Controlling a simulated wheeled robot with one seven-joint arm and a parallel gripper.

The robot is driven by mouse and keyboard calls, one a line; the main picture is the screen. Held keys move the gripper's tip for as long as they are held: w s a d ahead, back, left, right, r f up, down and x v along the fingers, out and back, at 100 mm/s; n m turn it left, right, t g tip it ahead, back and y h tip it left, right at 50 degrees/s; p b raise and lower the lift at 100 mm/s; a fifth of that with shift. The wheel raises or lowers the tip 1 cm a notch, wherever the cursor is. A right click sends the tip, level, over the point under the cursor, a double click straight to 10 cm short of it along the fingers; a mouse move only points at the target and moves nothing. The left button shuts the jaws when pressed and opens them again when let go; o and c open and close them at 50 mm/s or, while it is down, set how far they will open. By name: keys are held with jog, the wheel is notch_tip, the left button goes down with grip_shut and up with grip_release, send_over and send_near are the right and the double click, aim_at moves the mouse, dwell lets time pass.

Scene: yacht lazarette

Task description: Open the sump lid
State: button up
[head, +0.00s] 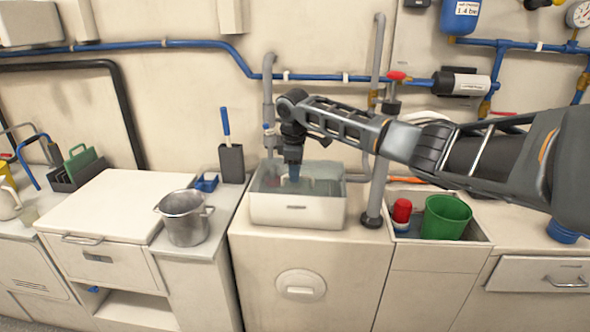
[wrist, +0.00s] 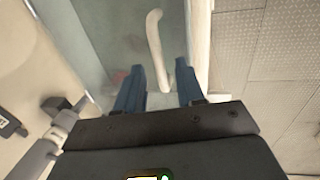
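The sump box (head: 297,211) is a white bin on the counter, with a clear, greyish lid (head: 265,180) over its top. The lid looks closed. In the wrist view the lid (wrist: 105,35) shows as a glassy panel with a pale curved bar handle (wrist: 155,38) on it. My gripper (head: 293,178) points down over the lid, its blue fingertips close to it. In the wrist view my gripper (wrist: 160,75) has its fingers apart, with the near end of the handle showing between them. I cannot tell whether they touch it. My arm comes in from the right.
A grey standpipe (head: 376,180) with a red-handled valve stands right of the box. Beyond it, a recessed tray (head: 440,243) holds a green bucket (head: 445,217) and a red-capped bottle (head: 402,211). A metal pot (head: 185,220) and a dark brush holder (head: 231,163) stand to the left.

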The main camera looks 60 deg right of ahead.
grip_shut()
dwell(0.4)
dwell(0.4)
